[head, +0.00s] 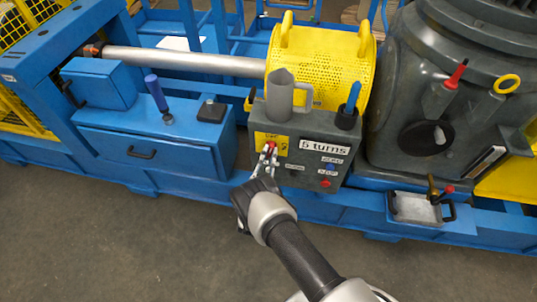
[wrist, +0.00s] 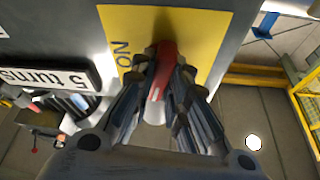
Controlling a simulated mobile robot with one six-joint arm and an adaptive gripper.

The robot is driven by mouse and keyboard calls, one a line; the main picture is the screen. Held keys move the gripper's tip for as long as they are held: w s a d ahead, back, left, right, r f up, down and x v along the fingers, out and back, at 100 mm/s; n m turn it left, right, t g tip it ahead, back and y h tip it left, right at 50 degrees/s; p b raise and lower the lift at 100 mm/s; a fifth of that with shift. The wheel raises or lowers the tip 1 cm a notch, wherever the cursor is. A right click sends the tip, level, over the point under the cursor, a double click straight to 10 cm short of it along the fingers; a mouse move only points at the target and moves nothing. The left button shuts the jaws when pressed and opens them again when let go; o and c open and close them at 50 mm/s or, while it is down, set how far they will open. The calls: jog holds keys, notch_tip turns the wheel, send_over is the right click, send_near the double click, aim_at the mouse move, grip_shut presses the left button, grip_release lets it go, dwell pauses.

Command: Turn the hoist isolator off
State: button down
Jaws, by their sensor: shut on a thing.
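The hoist isolator is a red handle (wrist: 160,75) on a yellow plate (wrist: 196,22), on the front of a grey control box (head: 312,125). "ON" is printed on the plate beside the handle in the wrist view. In the head view the handle (head: 272,147) shows just above my fingertips. My gripper (head: 268,157) reaches up to it from below and in front. In the wrist view my gripper (wrist: 158,95) has a finger on each side of the handle and is shut on it. The fingers hide part of the handle, and I cannot tell which position it points to.
A "5 turns" label (head: 325,147) and small buttons sit right of the isolator. A grey jug (head: 286,92) stands on the box. A yellow guard (head: 345,65) is behind, a blue cabinet (head: 190,150) left, a large grey motor housing (head: 450,60) right. The floor in front is clear.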

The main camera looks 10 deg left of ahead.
jog(key=shift+d+n+y, duration=0.1)
jog(key=shift+n+y, duration=0.9)
jog(key=shift+n, duration=0.6)
jog(key=c, duration=1.6)
grip_release()
jog(key=shift+o, duration=0.2)
jog(key=v, duration=0.7)
jog(key=shift+s, duration=0.25)
jog(key=shift+f, duration=0.15)
